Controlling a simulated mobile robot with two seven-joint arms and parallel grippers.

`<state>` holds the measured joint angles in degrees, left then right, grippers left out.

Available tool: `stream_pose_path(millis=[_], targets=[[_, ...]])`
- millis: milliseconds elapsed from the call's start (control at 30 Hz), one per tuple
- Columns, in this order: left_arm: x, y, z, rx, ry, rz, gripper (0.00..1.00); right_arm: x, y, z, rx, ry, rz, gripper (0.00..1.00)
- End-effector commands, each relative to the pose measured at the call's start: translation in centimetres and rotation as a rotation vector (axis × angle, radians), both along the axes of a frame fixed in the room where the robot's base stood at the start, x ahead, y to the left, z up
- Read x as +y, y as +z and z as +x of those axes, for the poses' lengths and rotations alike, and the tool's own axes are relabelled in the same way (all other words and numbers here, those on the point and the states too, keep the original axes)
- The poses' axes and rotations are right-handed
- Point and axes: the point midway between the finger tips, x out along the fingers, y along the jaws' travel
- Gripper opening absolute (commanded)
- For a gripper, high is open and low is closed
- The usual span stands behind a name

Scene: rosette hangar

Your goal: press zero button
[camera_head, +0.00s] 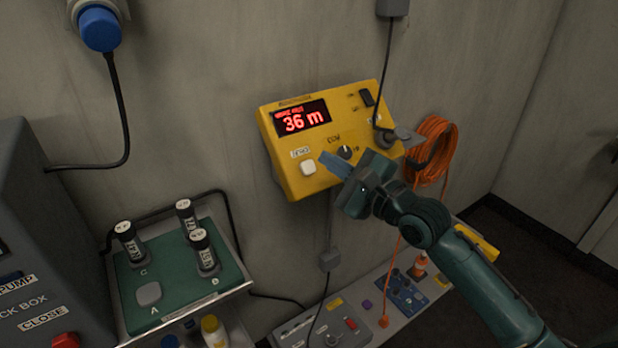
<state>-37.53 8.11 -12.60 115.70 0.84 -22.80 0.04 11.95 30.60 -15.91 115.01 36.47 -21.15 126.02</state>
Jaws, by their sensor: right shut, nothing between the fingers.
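A yellow box (285,148) is mounted on the wall, with a red display (302,118) reading "36 m". My right gripper (328,160) is shut and empty. Its blue-grey fingertips point left, just right of the white button; I cannot tell whether they touch the box. My left gripper is not in view.
A green tray (180,290) with black labelled cylinders stands at lower left beside a grey cabinet (40,230). An orange cable coil (432,150) hangs right of the box. A low shelf of small devices (345,325) lies below. Black cables hang along the wall.

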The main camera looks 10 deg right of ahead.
Motion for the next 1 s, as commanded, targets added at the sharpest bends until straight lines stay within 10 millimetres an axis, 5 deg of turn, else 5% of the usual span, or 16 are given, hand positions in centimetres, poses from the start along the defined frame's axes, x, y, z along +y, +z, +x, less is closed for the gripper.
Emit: stream_pose_path(millis=[333, 1000], targets=[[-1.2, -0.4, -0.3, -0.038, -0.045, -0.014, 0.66, 1.0, -2.6, 2.7, 0.000, -0.001, 0.001, 0.00], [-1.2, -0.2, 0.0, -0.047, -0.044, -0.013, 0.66, 1.1, -2.9, 3.0, 0.000, 0.000, -0.001, 0.00]])
